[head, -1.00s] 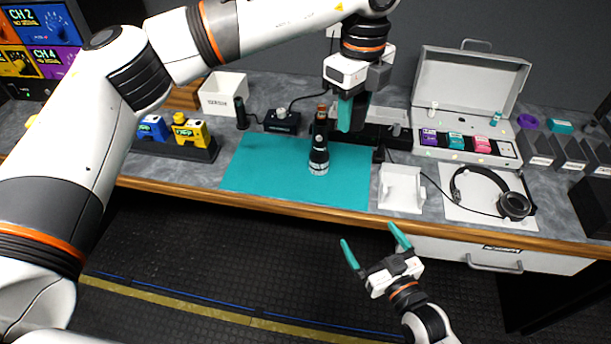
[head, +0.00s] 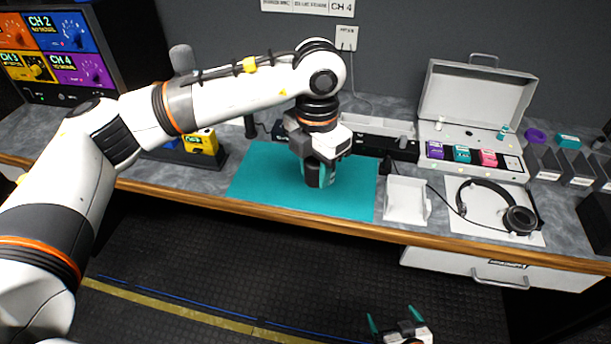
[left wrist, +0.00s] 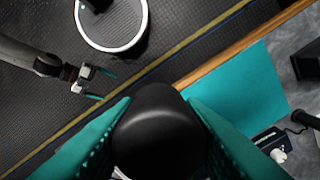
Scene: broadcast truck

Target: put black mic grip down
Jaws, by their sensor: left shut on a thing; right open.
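My left gripper (head: 318,172) is low over the teal mat (head: 262,178) in the head view, its teal fingers shut on the black mic grip (head: 312,177). Only a dark part of the grip shows between the fingers there. In the left wrist view, the black mic grip (left wrist: 158,130) is a smooth rounded form between both teal fingers, and the mat (left wrist: 240,92) lies beyond at the right. I cannot tell whether the grip touches the mat. My right gripper (head: 398,322) is open and empty over the floor, well in front of the counter.
A white tray (head: 405,199) and headphones (head: 487,207) are right of the mat. An open case (head: 468,150) with coloured blocks stands behind them. Yellow and blue packs (head: 201,142) are at the left. The mat's left and right parts are clear.

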